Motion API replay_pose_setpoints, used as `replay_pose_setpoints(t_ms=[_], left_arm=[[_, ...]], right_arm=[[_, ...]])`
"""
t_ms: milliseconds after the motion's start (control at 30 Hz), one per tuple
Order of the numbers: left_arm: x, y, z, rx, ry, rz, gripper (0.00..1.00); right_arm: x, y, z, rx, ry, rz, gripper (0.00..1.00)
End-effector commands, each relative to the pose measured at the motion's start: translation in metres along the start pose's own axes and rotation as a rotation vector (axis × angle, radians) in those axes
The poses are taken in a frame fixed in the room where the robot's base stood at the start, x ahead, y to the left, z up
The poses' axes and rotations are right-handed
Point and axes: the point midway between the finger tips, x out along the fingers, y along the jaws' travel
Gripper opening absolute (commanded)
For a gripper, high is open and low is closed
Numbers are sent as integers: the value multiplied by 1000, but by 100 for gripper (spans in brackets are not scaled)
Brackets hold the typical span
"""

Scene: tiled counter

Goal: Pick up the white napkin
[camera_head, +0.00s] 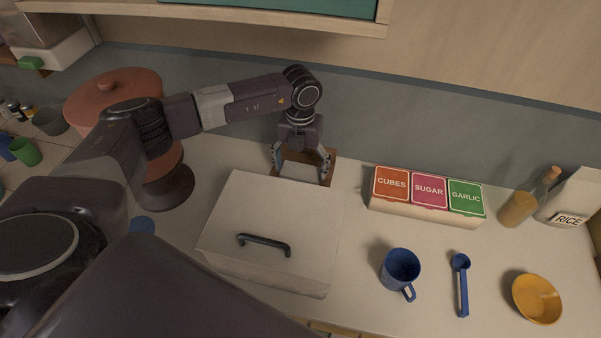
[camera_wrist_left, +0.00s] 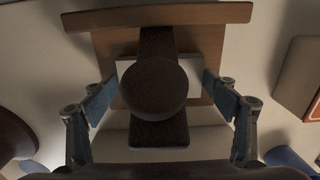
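The white napkin (camera_head: 299,170) lies in a brown wooden holder (camera_head: 322,160) against the back of the counter. In the left wrist view, the white napkin (camera_wrist_left: 194,76) shows at both sides of the holder's dark round-ended bar (camera_wrist_left: 153,88), which covers its middle. My left gripper (camera_head: 301,168) points down over the holder. Its two blue-grey fingers are open, one on each side of the napkin, with a gap between them in the left wrist view (camera_wrist_left: 162,85). Whether they touch the napkin's edges is unclear. My right gripper is not in view.
A white lidded box (camera_head: 265,215) with a dark handle stands just in front of the holder. A rack of labelled boxes (camera_head: 428,195) is to the right, with a blue mug (camera_head: 401,267), blue spoon (camera_head: 461,283) and orange bowl (camera_head: 537,298) nearer. A terracotta pot (camera_head: 112,90) is left.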

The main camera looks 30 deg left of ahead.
Motion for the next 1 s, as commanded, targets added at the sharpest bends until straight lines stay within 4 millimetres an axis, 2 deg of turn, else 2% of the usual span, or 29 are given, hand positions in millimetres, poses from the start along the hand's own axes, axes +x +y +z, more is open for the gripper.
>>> replay_pose_setpoints(t_ms=[33, 100, 367, 567, 667, 1000], left_arm=[[0, 0, 0, 0, 0, 0, 67], [0, 0, 0, 0, 0, 1, 59], [-1, 1, 0, -1, 0, 1, 59], [-12, 9, -3, 0, 0, 0, 59], [-23, 20, -7, -2, 0, 2, 59], [-58, 83, -34, -3, 0, 3, 59]], right_arm=[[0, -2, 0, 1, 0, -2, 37], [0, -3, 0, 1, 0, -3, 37], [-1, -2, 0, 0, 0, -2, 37], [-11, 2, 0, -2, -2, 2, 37], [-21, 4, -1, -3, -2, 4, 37], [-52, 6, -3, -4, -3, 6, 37]])
